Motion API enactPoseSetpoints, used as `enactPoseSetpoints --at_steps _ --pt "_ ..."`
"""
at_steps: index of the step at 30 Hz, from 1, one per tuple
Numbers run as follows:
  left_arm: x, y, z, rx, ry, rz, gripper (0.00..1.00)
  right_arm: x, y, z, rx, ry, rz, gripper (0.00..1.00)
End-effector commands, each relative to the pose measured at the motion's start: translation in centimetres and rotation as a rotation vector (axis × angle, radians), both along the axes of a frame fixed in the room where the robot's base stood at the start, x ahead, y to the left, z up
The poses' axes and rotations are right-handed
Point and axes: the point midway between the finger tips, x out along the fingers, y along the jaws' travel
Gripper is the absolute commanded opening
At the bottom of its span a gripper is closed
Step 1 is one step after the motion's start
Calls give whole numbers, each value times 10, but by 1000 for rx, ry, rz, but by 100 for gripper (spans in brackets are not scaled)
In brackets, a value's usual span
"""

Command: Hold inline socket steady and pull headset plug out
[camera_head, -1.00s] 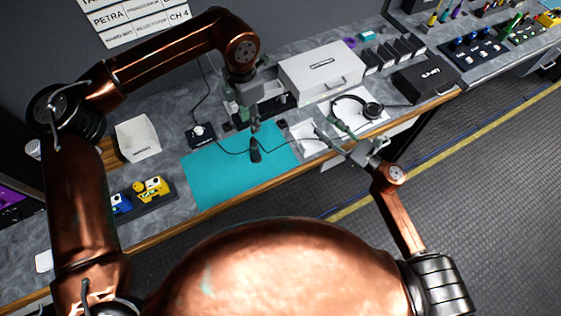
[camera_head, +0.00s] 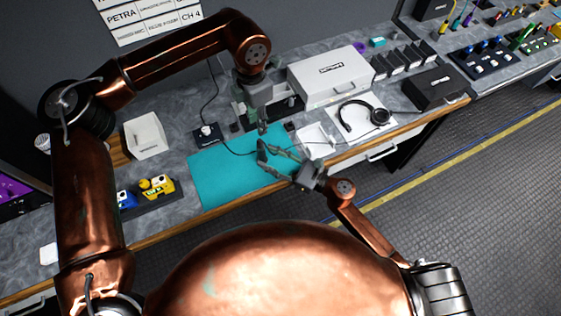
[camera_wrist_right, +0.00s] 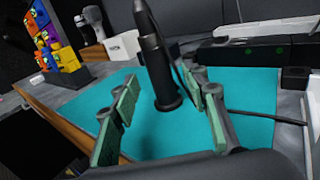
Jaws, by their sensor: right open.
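A black upright cylinder, seemingly the inline socket (camera_wrist_right: 160,78), stands on the teal mat in the right wrist view, with a narrower dark piece, perhaps the headset plug (camera_wrist_right: 145,18), rising from its top. It also shows as a small dark shape in the head view (camera_head: 262,152). My right gripper (camera_wrist_right: 165,98) is open, its green-padded fingers reaching toward the socket from either side. It comes from the lower right in the head view (camera_head: 267,157). My left gripper (camera_head: 262,122) points down just above and behind the socket; its jaws are too small to judge.
The teal mat (camera_head: 215,180) is mostly clear. The headset (camera_head: 363,117) lies on a white sheet at right. A white case (camera_head: 328,76) stands behind. A cable (camera_wrist_right: 265,118) runs across the mat. Yellow and blue blocks (camera_head: 157,186) stand left of it.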

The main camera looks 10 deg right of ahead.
Motion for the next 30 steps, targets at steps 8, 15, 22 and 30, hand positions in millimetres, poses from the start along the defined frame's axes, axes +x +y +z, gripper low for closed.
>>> enactPoseSetpoints --at_steps 8,15,22,30 --pt "0 0 0 0 0 0 29 12 16 0 -1 0 -1 41" --pt "0 0 0 0 0 0 29 12 16 0 -1 0 -1 41" --pt "0 0 0 0 0 0 29 12 16 0 0 0 -1 26" --pt "0 0 0 0 0 0 29 12 16 0 0 0 -1 7"
